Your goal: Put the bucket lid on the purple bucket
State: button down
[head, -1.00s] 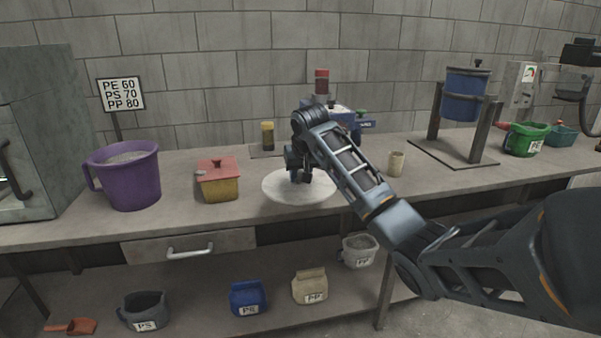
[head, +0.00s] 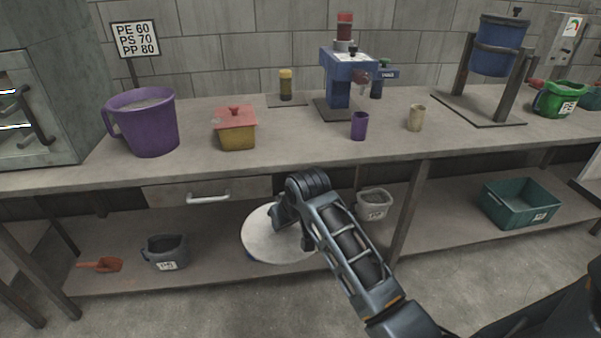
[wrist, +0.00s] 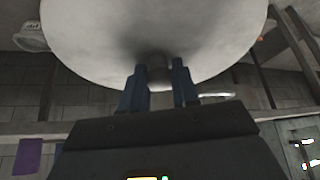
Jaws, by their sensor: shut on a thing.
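The bucket lid is a round, pale disc (head: 268,236), held tilted in front of the bench, below the height of its top. My gripper (head: 290,222) is shut on the lid's small central knob. In the wrist view the two blue fingers (wrist: 159,85) pinch the knob, and the lid (wrist: 150,25) fills the top. The purple bucket (head: 148,124) stands upright on the bench top at the left, with its handle to the left and pale grey contents inside. The lid is apart from the bucket, lower and to its right.
A yellow box with a red lid (head: 235,128) stands right of the bucket. A purple cup (head: 359,126), a beige cup (head: 415,118) and a blue machine (head: 348,75) are further right. A drawer handle (head: 208,198) juts from the bench front. The lower shelf holds several containers.

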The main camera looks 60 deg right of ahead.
jog(key=s+a+f+n+y, duration=0.1)
jog(key=a+f+n, duration=0.1)
jog(key=a+f, duration=0.8)
jog(key=s+a+f+n+y, duration=0.1)
jog(key=s+a+f+n, duration=0.1)
jog(key=a+f, duration=0.8)
jog(key=a+n, duration=0.1)
jog(key=a, duration=0.4)
jog(key=shift+s+t+y, duration=0.15)
jog(key=shift+t+y, duration=0.15)
